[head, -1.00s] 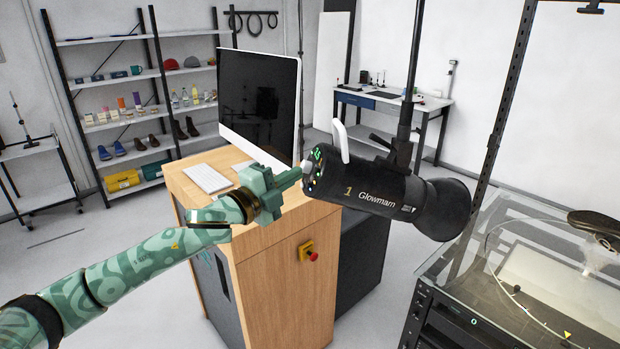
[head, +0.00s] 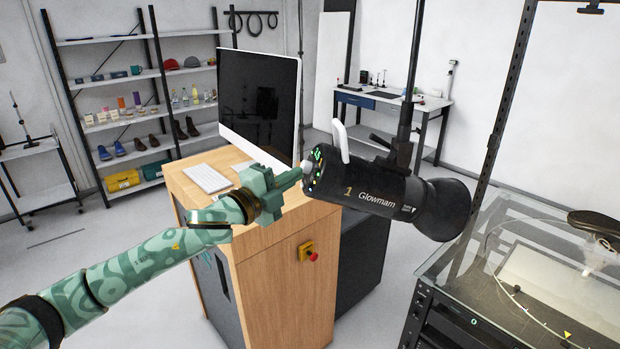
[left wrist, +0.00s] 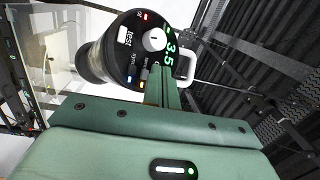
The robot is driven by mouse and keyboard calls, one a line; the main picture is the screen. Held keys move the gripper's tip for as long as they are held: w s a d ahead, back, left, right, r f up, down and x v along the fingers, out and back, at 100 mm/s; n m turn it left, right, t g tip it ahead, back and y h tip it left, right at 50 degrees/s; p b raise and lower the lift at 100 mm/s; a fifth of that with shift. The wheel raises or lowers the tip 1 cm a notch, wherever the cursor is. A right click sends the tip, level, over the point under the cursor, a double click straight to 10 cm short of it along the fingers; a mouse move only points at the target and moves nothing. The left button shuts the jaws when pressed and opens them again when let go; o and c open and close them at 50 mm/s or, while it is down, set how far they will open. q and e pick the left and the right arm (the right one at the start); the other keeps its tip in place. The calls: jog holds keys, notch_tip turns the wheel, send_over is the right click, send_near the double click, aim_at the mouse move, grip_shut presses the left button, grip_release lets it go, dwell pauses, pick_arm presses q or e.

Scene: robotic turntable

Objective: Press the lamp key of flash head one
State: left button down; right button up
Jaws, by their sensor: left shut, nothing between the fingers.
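Flash head one (head: 385,190) is a black cylinder marked "1 Glowmam", hanging from a dark pole. Its rear control panel (head: 315,170) faces my left gripper. In the left wrist view the panel (left wrist: 125,55) shows a green 3.5 readout, a white knob (left wrist: 154,40), a white "test" key (left wrist: 125,35) and small lit keys along its lower part. My left gripper (head: 299,173) is shut and empty, its fingertips right at the panel. In the left wrist view the fingers (left wrist: 162,72) cover part of the panel's lower edge; I cannot tell whether they touch the lamp key. My right gripper is not in view.
A wooden cabinet (head: 285,290) with a monitor (head: 258,105), a keyboard (head: 206,178) and a red stop button (head: 313,257) stands below and behind my left arm. A glass-topped turntable enclosure (head: 440,270) is at the right. A white handle (head: 340,141) rises from the flash head.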

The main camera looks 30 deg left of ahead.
pick_arm(q)
jog(key=shift+w+d+f, duration=0.15)
jog(key=shift+w+d, duration=0.1)
jog(key=shift+d, duration=0.05)
jog(key=shift+w+d+f, duration=0.15)
jog(key=shift+w+d, duration=0.05)
jog(key=shift+d, duration=0.15)
dwell(0.7)
jog(key=shift+s+a+r+p, duration=0.35)
jog(key=shift+s+a+p, duration=0.15)
jog(key=shift+a, duration=0.2)
jog(key=shift+s+a+r+p, duration=0.15)
jog(key=shift+s+a+r, duration=0.25)
jog(key=shift+s+a, duration=0.25)
jog(key=shift+s+a+r+p, duration=0.15)
jog(key=shift+s+a+r, duration=0.25)
jog(key=shift+a, duration=0.4)
jog(key=shift+s+a+r+p, duration=0.15)
jog(key=shift+s+a+r, duration=0.2)
jog(key=shift+s+a, duration=0.3)
jog(key=shift+w+a, duration=0.1)
dwell(0.9)
